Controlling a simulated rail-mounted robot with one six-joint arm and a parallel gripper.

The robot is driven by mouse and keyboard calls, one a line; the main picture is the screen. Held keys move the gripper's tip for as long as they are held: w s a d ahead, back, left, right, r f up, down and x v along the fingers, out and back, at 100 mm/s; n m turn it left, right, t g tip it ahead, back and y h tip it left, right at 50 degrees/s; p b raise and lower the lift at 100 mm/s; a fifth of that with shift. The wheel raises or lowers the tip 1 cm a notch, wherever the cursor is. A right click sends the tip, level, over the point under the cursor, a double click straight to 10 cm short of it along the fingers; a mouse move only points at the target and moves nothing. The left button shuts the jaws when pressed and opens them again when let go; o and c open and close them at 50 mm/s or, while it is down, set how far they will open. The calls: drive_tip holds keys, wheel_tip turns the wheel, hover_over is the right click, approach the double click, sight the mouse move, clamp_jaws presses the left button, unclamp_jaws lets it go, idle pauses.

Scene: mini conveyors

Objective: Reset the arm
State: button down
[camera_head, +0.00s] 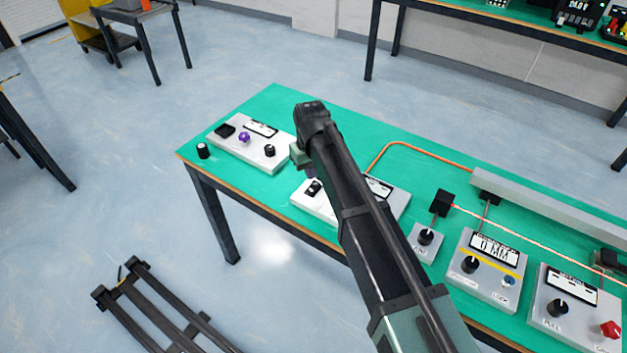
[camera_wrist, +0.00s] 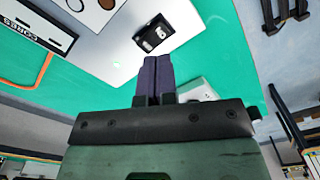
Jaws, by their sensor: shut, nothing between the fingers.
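My gripper (camera_wrist: 158,76) shows in the wrist view with its two dark purple fingers pressed together and nothing between them. It is over the green-topped table (camera_head: 285,105), near a white panel (camera_wrist: 105,45) that carries a black switch (camera_wrist: 155,35). In the head view my dark arm reaches from the lower right up over the table, and it hides part of the same panel (camera_head: 397,205). The fingers are mostly hidden behind the arm there.
A white panel with a purple knob (camera_head: 244,137) stands at the table's left end, beside a small black knob (camera_head: 203,151). Boxes with dials (camera_head: 484,270) (camera_head: 575,310) and a grey rail (camera_head: 550,205) fill the right side. An orange cable (camera_head: 420,148) runs along the back.

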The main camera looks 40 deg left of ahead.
drive_tip(key=shift+r+p, duration=0.55)
drive_tip(key=shift+r, duration=0.4)
drive_tip(key=shift+f, duration=0.15)
drive_tip(key=s+d+r+m+p, duration=0.1)
drive_tip(key=d+m, duration=0.5)
drive_tip(key=d, duration=2.1)
drive_tip(key=s+d+r+m+p, duration=0.1)
drive_tip(key=d+r+m+p, duration=0.3)
drive_tip(key=d, duration=2.4)
drive_tip(key=shift+s+d+r+m, duration=0.15)
drive_tip(key=shift+s+r+m, duration=0.2)
drive_tip(key=shift+m, duration=0.75)
drive_tip(key=c, duration=1.8)
unclamp_jaws()
